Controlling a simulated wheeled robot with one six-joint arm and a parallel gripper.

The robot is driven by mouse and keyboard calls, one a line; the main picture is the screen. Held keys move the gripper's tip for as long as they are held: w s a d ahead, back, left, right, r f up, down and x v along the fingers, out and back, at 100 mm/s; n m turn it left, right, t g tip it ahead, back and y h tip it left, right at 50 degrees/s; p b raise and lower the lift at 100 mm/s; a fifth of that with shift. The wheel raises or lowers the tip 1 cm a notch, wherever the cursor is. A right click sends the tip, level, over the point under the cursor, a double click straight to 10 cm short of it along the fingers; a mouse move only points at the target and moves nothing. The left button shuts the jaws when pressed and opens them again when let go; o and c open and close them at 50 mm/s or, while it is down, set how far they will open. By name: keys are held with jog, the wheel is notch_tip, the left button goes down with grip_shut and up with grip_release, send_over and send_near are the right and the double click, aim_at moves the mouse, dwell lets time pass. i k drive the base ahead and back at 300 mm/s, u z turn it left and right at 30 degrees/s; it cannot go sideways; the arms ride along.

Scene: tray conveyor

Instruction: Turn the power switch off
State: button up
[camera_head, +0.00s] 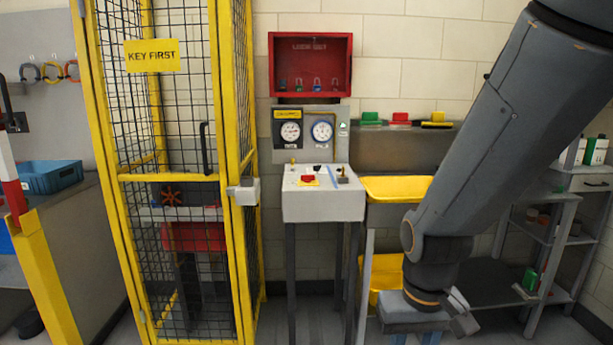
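A pale control box (323,203) stands on dark legs in the middle. A red switch on a yellow plate (308,179) sits on its top left part. A small dark knob or lever and a blue, pen-like piece lie to the right of it. I cannot read labels there, so I cannot tell which control is the power switch or how it is set. My gripper (418,326) points down at the bottom, right of and lower than the box, apart from it. Its fingertips run out of the picture, so its opening and any hold are hidden.
A yellow mesh cage (231,177) with a "KEY FIRST" sign stands left of the box. A gauge panel (305,133) and a red lock-out cabinet (311,38) are behind and above it. A yellow tray (395,188) lies between the box and my arm.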

aim_at(308, 179)
jog(key=u, duration=0.6)
jog(key=i, duration=1.3)
